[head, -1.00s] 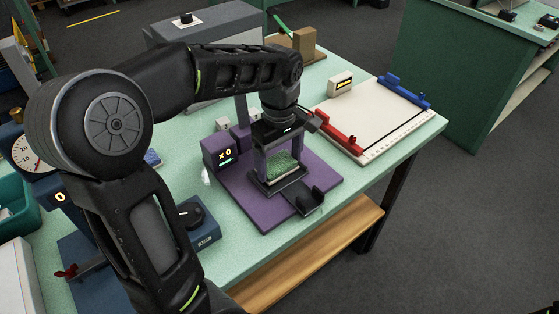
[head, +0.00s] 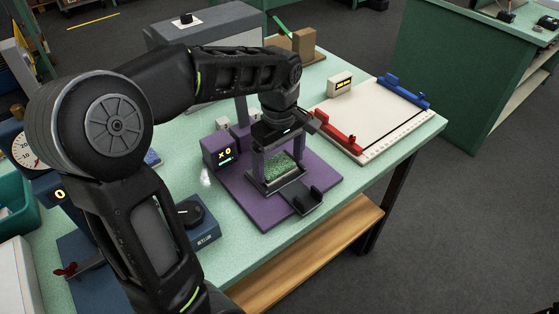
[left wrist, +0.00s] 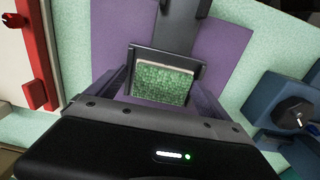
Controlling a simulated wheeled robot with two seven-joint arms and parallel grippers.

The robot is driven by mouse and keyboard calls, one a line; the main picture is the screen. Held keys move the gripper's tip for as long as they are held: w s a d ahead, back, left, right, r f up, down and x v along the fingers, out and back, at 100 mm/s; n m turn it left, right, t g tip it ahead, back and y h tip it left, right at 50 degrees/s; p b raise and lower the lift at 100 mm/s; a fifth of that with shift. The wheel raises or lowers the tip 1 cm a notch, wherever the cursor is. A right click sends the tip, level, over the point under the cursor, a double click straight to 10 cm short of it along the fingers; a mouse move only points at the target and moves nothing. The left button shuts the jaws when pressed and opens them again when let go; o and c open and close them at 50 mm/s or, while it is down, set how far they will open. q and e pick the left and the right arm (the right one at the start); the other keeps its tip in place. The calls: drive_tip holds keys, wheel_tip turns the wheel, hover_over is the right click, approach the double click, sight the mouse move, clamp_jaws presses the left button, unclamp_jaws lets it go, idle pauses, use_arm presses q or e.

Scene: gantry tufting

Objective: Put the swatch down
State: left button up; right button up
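The swatch (head: 280,168) is a small green tufted square with a pale edge. It lies in the black holder (head: 303,199) on the purple base plate. In the left wrist view the swatch (left wrist: 161,82) shows inside the holder's dark frame, slightly tilted in the picture. My left gripper (head: 279,160) points straight down over it, one finger on each side. In the left wrist view the fingers look spread wider than the swatch, with dark frame between. Exact contact at the fingertips is hard to see. My right gripper is out of view.
A small purple display box (head: 220,153) stands left of the holder. A blue dial unit (head: 196,221) is nearer the front. A white board (head: 375,117) with a red clamp (head: 338,133) and a blue clamp (head: 408,91) lies to the right. A grey box stands behind.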

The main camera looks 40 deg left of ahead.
sight(279, 167)
use_arm(q)
drive_tip(key=shift+o, duration=0.6)
drive_tip(key=shift+s+d+f, duration=0.1)
drive_tip(key=shift+s+f, duration=0.25)
drive_tip(key=shift+f, duration=0.4)
drive_tip(key=shift+w+r+p, duration=0.1)
drive_tip(key=shift+r+p, duration=0.35)
drive_tip(key=shift+r, duration=0.2)
drive_tip(key=shift+w+r, duration=0.2)
drive_tip(key=shift+r, duration=0.1)
wheel_tip(279, 167, up, 8)
drive_tip(key=shift+f, duration=0.1)
wheel_tip(279, 167, up, 4)
drive_tip(key=p, duration=0.3)
